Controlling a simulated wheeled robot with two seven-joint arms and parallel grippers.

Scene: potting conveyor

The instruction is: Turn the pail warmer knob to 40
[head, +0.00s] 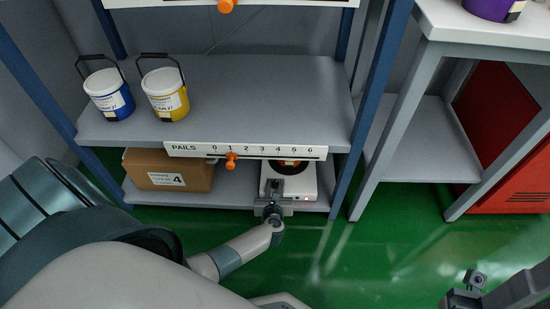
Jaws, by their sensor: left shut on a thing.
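The pail warmer (305,180) is a white box on the lower shelf, under the scale strip, with a small red light on its front. A dark round thing with orange-red on it shows on top of the warmer, partly cut off by the strip. My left gripper (276,189) reaches in from below and is shut at the warmer's front left. It covers the knob there, so I cannot read the knob's setting. My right gripper (462,296) is at the bottom right edge, far from the warmer, and its fingers do not show clearly.
A PAILS scale strip (262,151) with an orange slider (231,160) runs above. A blue pail (110,95) and a yellow pail (166,92) stand on the upper shelf. Blue posts flank the shelves; green floor is clear.

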